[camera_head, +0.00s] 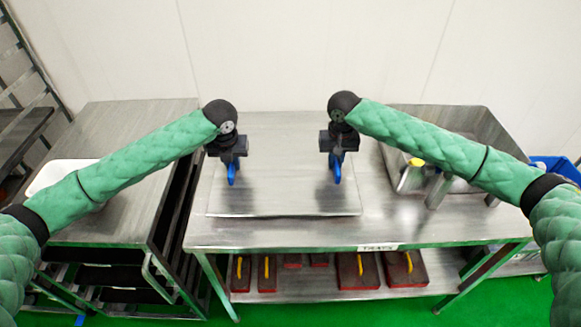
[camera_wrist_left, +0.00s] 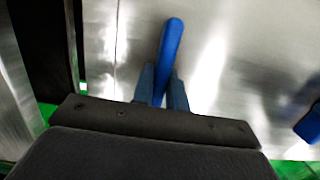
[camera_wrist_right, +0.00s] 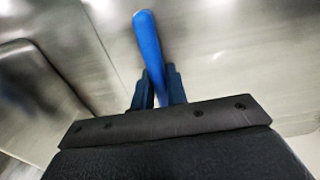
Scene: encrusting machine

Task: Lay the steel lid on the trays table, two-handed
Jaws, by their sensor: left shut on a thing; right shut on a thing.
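The steel lid (camera_head: 283,201) is a flat sheet with two blue handles, lying at or just above the trays table (camera_head: 400,232), which carries a TRAYS label on its front edge. I cannot tell whether the lid touches the top. My left gripper (camera_head: 231,172) is shut on the lid's left blue handle, which shows in the left wrist view (camera_wrist_left: 170,50). My right gripper (camera_head: 336,172) is shut on the right blue handle, which shows in the right wrist view (camera_wrist_right: 150,45). Both grippers point down. The lid looks about level.
A steel basin (camera_head: 455,125) and small steel containers with a yellow-topped item (camera_head: 416,162) stand at the table's right. Red boxes with yellow handles (camera_head: 358,270) lie on the shelf below. A steel rack table (camera_head: 130,115) with a white tray (camera_head: 60,175) stands at left.

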